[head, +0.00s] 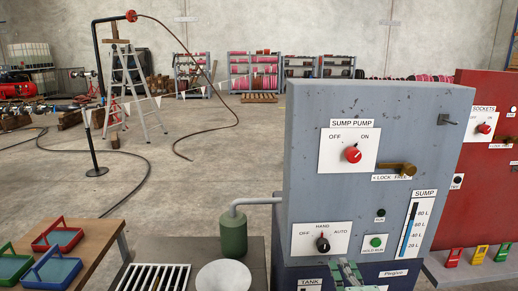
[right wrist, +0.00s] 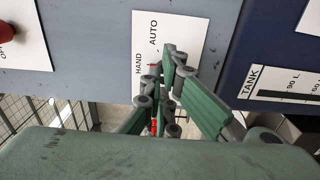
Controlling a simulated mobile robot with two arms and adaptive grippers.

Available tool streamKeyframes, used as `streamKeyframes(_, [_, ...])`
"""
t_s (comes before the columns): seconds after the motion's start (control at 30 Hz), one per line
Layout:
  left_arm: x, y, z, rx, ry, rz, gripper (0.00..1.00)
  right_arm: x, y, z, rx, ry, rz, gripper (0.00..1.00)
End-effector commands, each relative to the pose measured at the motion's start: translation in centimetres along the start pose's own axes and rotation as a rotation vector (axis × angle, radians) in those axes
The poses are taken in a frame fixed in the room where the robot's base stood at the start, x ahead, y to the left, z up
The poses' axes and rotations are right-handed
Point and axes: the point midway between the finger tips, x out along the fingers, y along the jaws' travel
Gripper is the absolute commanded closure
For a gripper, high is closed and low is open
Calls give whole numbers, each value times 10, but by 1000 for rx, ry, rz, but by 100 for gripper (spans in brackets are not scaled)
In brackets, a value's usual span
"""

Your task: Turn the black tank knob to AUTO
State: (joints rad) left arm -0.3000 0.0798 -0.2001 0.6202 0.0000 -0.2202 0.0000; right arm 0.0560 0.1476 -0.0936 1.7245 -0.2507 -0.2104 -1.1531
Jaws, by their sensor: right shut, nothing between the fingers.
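The black tank knob (head: 322,244) sits on a white plate (head: 305,249) marked OFF, HAND and AUTO, low on the grey panel. Its pointer is too small to read surely. My right gripper (head: 349,266) is shut and empty, below and to the right of the knob in the head view, apart from it there. In the right wrist view my right gripper (right wrist: 172,52) lies over the plate (right wrist: 178,27) beside the words HAND and AUTO, and the knob is hidden behind the fingers. My left gripper is not in view.
Above is the SUMP PUMP switch (head: 353,154) with a red knob and a brass latch (head: 396,169). A green HOLD RUN button (head: 376,242) sits right of the tank plate. A green cylinder with a pipe (head: 233,232) stands to the left.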

Motion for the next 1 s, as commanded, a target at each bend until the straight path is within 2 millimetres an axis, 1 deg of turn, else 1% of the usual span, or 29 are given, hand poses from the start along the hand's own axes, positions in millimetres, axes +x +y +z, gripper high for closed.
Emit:
streamKeyframes(0.17, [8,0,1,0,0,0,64,10,-1,0,-23,0,1,100])
streamKeyframes(0.4, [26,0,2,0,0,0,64,41,-2,0,-22,1,2,100])
streamKeyframes(0.6, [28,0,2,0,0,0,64,61,0,0,-21,0,0,100])
streamKeyframes(0.8, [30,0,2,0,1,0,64,70,2,0,-22,0,1,100])
streamKeyframes(1.0, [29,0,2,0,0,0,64,71,4,1,-21,0,6,100])
